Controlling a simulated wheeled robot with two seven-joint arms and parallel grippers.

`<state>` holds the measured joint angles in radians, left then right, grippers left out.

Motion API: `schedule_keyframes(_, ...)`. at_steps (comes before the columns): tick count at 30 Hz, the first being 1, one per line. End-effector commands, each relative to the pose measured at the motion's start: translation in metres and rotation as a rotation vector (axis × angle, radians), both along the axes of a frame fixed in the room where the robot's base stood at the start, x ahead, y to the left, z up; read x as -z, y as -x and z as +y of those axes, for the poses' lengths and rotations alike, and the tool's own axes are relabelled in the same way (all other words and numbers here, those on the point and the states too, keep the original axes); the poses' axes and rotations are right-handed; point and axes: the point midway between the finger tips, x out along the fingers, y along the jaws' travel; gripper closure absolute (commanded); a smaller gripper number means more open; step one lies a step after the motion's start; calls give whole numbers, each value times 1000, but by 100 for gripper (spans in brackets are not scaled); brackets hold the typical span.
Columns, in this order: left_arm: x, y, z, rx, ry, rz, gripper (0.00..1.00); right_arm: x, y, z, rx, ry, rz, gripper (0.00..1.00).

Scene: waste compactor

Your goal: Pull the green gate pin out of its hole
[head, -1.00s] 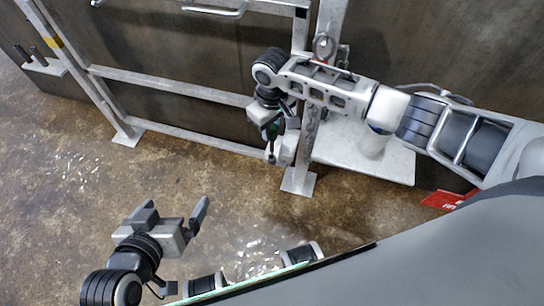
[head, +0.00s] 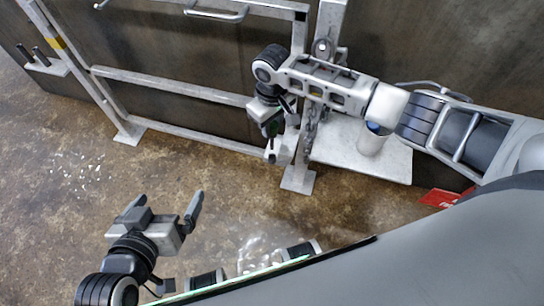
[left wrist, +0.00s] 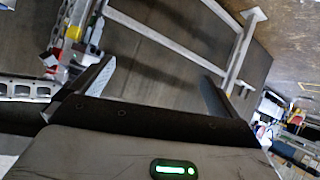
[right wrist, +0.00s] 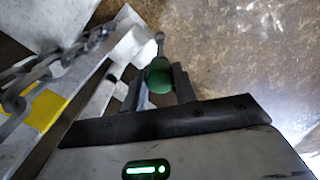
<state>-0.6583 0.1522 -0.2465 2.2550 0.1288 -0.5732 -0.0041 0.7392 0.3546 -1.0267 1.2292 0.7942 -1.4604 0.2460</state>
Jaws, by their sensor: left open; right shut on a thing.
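The green gate pin has a round green knob (right wrist: 159,76), which sits between the fingers of my right gripper (right wrist: 163,84) in the right wrist view. A short grey piece shows beyond the knob, beside a pale metal bracket (right wrist: 130,45). I cannot tell whether the pin's shaft is in its hole. In the head view my right gripper (head: 274,130) is at the foot of the gate post, with a little green showing at its fingers. My left gripper (head: 166,212) is open and empty above the floor; its spread fingers show in the left wrist view (left wrist: 160,85).
A grey metal gate frame (head: 170,85) stands before a dark wall. A chain (head: 310,130) hangs by the post (head: 298,180). The wet floor (head: 80,180) at left is open.

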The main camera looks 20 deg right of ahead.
Motion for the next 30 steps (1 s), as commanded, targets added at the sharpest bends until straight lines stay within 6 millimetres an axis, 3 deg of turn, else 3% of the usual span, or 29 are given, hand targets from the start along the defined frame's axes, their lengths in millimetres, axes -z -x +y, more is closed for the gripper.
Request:
schedule_keyframes(8,-4,1,1,-2,-3,1,0,-2,3,2,0,0,0,95)
schedule_keyframes(30,-62,4,14,-44,-10,-74,0,-4,38,26,-1,-2,1,95)
